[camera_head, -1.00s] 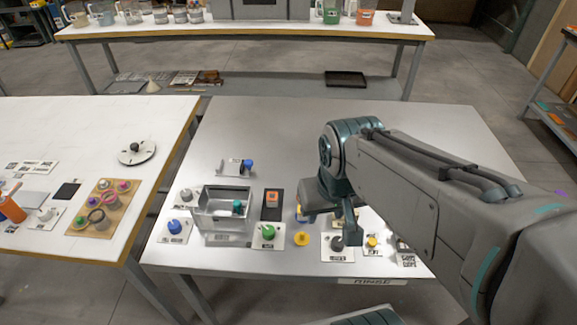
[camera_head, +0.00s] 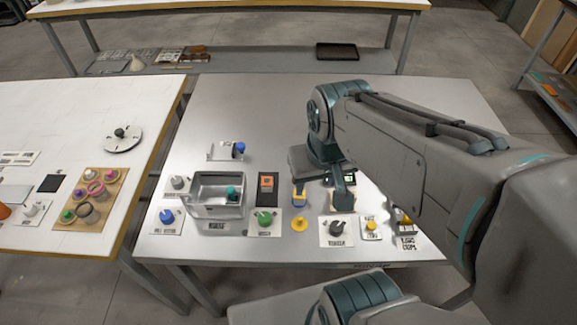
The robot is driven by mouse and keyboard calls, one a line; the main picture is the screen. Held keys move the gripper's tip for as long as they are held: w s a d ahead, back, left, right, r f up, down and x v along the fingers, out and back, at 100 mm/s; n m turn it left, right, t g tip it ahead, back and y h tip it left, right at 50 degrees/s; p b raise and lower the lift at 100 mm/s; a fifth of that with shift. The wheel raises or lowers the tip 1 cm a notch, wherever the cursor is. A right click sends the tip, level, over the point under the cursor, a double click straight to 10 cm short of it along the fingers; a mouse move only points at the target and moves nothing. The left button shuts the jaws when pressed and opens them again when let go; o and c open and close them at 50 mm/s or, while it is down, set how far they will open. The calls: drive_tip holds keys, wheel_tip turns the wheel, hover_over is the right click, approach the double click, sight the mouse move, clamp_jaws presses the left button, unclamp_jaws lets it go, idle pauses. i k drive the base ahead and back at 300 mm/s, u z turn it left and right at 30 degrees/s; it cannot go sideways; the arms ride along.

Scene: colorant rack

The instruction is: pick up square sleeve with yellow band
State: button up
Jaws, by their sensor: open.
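A small blue and yellow piece (camera_head: 298,197) stands on the grey table just left of my gripper; it may be the square sleeve with the yellow band, but it is too small to be sure. A dark piece with some yellow (camera_head: 405,221) at the right, partly behind my arm, could also be it. My gripper (camera_head: 341,198) points down over the table's front half, right of the blue and yellow piece. It is open and I see nothing held in it. My wrist hides part of the table behind it.
An orange block on a black pad (camera_head: 266,183), a green knob (camera_head: 264,217), a yellow knob (camera_head: 299,225) and a dark knob on a white card (camera_head: 336,230) crowd the front. The table's back half (camera_head: 250,115) is clear.

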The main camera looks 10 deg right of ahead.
sight(298, 200)
drive_tip(key=u, duration=0.05)
drive_tip(key=k, duration=0.5)
drive_tip(key=u, duration=1.35)
drive_tip(key=i, duration=0.6)
drive_tip(key=z, duration=2.45)
